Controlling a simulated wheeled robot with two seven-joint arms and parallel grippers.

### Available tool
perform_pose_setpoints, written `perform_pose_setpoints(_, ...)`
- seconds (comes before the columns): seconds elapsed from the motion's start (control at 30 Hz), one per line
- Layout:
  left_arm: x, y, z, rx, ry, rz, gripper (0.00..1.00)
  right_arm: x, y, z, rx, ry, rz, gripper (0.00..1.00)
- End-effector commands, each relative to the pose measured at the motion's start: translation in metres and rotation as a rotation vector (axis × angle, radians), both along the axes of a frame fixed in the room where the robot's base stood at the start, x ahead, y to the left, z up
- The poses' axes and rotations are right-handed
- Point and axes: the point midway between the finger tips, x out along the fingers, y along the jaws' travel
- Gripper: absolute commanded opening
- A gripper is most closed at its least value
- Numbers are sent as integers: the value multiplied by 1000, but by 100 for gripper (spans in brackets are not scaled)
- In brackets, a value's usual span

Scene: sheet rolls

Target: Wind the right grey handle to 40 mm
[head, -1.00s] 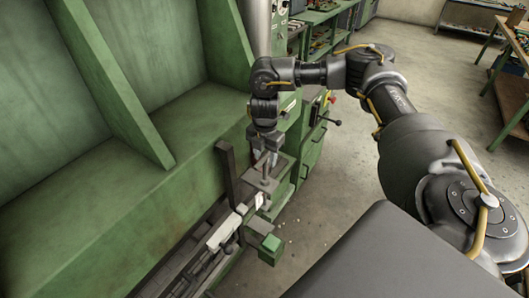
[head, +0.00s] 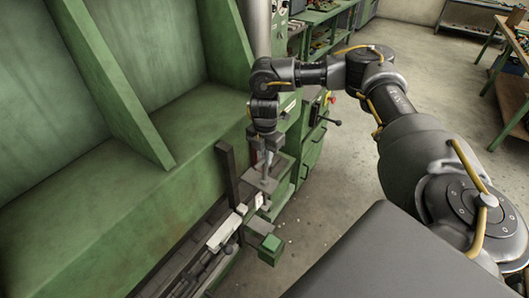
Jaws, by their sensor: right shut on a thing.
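My right gripper (head: 267,158) points down at the right end of the green machine. It is shut on the grey handle (head: 265,178), a thin upright piece standing on a grey block (head: 261,187). The fingers cover the handle's top, and the handle is small in this view. A scale or a reading in mm cannot be made out. My left gripper is not in view.
The large green machine (head: 130,190) fills the left side, with a dark upright post (head: 226,172) close left of the handle. Grey floor (head: 320,225) is open to the right.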

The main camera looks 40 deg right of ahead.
Motion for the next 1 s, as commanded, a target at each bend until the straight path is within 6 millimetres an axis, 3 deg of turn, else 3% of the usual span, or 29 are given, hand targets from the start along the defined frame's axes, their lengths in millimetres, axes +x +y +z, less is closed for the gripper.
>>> perform_pose_setpoints(0.3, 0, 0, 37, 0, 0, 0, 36, -1, 0, 5, 1, 3, -280, 0)
perform_pose_setpoints(0.7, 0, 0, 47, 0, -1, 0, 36, 0, 0, 1, 0, -1, -408, 0)
perform_pose_setpoints(1.0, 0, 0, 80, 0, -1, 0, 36, 0, 0, 6, 0, 2, -617, 0)
